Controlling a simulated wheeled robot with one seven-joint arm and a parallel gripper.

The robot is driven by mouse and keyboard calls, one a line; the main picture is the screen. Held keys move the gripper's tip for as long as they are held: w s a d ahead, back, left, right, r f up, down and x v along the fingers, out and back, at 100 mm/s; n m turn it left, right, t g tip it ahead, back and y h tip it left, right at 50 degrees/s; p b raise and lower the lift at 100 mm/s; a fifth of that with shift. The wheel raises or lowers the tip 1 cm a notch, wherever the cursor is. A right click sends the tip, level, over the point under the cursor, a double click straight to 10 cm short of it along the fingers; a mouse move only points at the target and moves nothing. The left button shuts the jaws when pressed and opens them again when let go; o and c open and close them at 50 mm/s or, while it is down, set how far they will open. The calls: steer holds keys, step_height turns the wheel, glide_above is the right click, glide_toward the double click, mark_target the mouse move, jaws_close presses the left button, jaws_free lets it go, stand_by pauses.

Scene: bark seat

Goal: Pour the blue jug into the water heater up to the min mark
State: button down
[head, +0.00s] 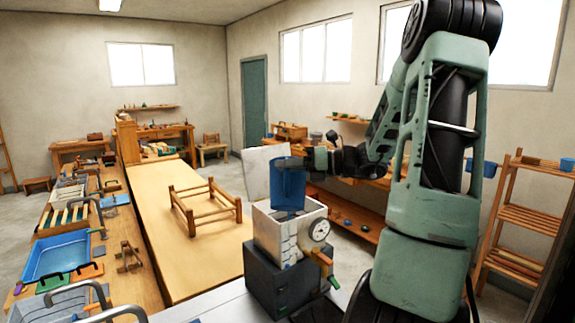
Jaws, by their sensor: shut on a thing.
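The blue jug (288,188) is held up in my gripper (308,161), which is shut on it at the rim's right side. The jug looks about upright, directly over the white water heater (290,236); its bottom is at or just above the heater's open top, and I cannot tell if it touches. The heater is a white box with a round dial, a tap and a column of marks on its front. A white lid (262,172) stands raised behind it. The water level inside and the jug's contents are hidden.
The heater stands on a dark grey block (282,283). A wooden seat frame (205,205) lies on the long light bench (165,190) to the left. A blue tray (57,258) sits on the left bench. A wooden shelf rack (525,215) stands at the right.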

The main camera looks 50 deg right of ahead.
steer(key=shift+w+d+r+m+p, duration=0.15)
steer(key=shift+d+r+m+p, duration=0.2)
steer(key=shift+p, duration=0.6)
steer(key=shift+w+r+m+p, duration=0.1)
steer(key=shift+r+p, duration=0.3)
steer(key=shift+p, duration=0.6)
steer(key=shift+w+d+r+m+p, duration=0.15)
steer(key=shift+d+r+m+p, duration=0.2)
steer(key=shift+p, duration=0.6)
steer(key=shift+w+d+r+m+g+y, duration=0.2)
steer(key=shift+w+d+r+m, duration=0.1)
steer(key=shift+r+m, duration=0.25)
steer(key=shift+w+d+r+m+g+y, duration=0.1)
steer(key=shift+w+d+r+m+g, duration=0.2)
steer(key=shift+r, duration=0.5)
steer(key=shift+w+d+r+m+g+y, duration=0.1)
steer(key=shift+d+r+m, duration=0.2)
steer(key=shift+r+m, duration=0.3)
